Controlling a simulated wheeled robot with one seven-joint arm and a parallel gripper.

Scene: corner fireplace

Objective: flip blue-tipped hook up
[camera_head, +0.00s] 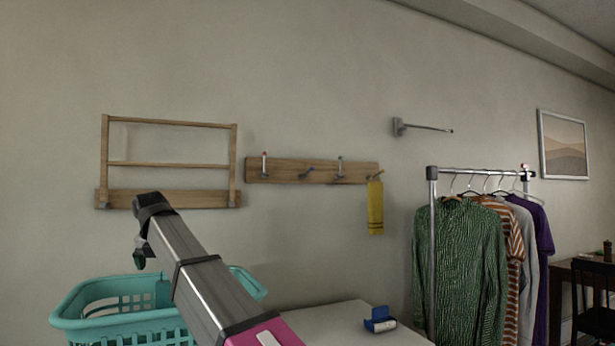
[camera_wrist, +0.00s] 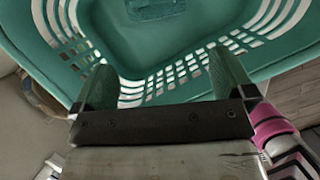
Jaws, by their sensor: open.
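A wooden hook rail (camera_head: 290,178) is fixed to the wall, with several small metal hooks. The hook second from the left (camera_head: 306,173) seems to have a bluish tip and sticks out at a slant, lower than its upright neighbours; its tip is too small to be sure of.
A teal laundry basket (camera_head: 75,322) stands at lower left. A yellow towel (camera_head: 376,208) hangs from the rail's right end. A wooden wall rack (camera_head: 168,199) is left of the rail. A white table (camera_head: 345,325) holds a blue object (camera_head: 380,323). A clothes rack (camera_head: 432,200) stands at right.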

